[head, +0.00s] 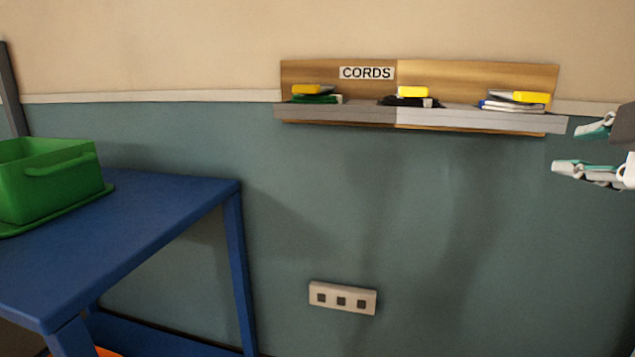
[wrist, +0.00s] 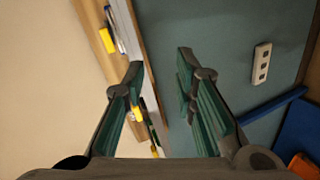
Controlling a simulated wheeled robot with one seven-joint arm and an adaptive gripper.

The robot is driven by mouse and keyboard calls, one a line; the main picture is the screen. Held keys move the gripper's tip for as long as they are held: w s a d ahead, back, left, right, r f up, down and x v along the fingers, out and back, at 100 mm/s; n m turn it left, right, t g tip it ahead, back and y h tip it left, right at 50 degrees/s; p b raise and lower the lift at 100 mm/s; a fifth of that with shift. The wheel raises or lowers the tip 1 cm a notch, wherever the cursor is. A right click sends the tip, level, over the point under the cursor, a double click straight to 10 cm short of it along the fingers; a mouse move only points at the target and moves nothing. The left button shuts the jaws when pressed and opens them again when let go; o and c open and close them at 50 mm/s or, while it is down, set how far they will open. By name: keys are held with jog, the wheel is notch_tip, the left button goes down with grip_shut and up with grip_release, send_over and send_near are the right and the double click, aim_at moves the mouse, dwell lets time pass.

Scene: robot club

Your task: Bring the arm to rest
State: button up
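My gripper (head: 582,148) is at the right edge of the head view, just off the right end of the wall shelf. Its two fingers are spread apart with nothing between them. The wrist view also shows the gripper (wrist: 158,75) with its green-lined fingers apart and the wall behind the gap. Most of my arm is outside the head view.
A shelf marked CORDS (head: 350,115) on the wall holds several small items with yellow tops. A blue table (head: 150,205) at left bears a green bin (head: 50,185). A socket plate (head: 342,298) is low on the wall. The wall's lower right is bare.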

jog(key=s+a+f+m+g+y, duration=0.2)
jog(key=s+a+f+m+g, duration=0.4)
jog(key=s+f, duration=0.4)
jog(key=s+a+f+m+g+y, duration=0.2)
jog(key=s+a+f+m+g, duration=0.45)
jog(key=f, duration=0.65)
notch_tip(320, 180, up, 36)
jog(key=s+d+t+p, duration=0.1)
jog(key=d+t+p, duration=0.1)
jog(key=p, duration=3.2)
jog(key=shift+s+t, duration=0.25)
jog(key=shift+t, duration=0.2)
jog(key=shift+r, duration=0.1)
